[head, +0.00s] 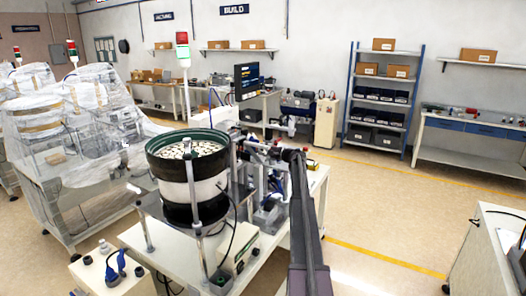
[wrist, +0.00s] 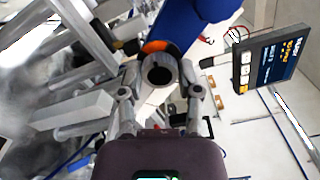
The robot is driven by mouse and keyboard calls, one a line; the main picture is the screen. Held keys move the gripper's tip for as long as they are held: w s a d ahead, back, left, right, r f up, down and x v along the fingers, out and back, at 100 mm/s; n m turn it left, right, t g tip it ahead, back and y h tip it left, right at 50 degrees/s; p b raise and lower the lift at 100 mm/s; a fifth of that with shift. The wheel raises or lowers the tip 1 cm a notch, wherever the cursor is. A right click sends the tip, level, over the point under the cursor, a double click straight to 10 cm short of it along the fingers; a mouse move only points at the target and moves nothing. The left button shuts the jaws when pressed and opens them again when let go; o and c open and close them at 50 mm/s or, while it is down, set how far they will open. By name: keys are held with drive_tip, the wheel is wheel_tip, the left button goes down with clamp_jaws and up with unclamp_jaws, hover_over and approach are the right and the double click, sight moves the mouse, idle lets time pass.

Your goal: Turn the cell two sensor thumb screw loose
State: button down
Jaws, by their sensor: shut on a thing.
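In the wrist view, my gripper (wrist: 159,82) has its two fingers on either side of a round grey piece with a dark centre, which looks like the sensor thumb screw (wrist: 159,62). It is shut on this piece. An orange ring (wrist: 155,46) and a blue cylindrical body (wrist: 185,22) lie just beyond it. In the head view, my dark arm reaches to the station beside the green-rimmed bowl feeder (head: 190,180). The screw cannot be made out there.
Metal bars and brackets (wrist: 85,110) crowd the left of the wrist view. A dark display unit (wrist: 265,62) stands at right. A controller box (head: 238,247) sits on the front table. Plastic-wrapped machines (head: 70,115) stand at left.

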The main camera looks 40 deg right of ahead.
drive_tip(key=shift+w+r, duration=0.1)
idle(0.4)
drive_tip(key=shift+c, duration=1.5)
unclamp_jaws()
drive_tip(key=shift+s+d, duration=0.1)
drive_tip(key=shift+s, duration=0.1)
drive_tip(key=v, duration=1.1)
drive_tip(key=shift+s, duration=0.35)
drive_tip(key=shift+s, duration=0.1)
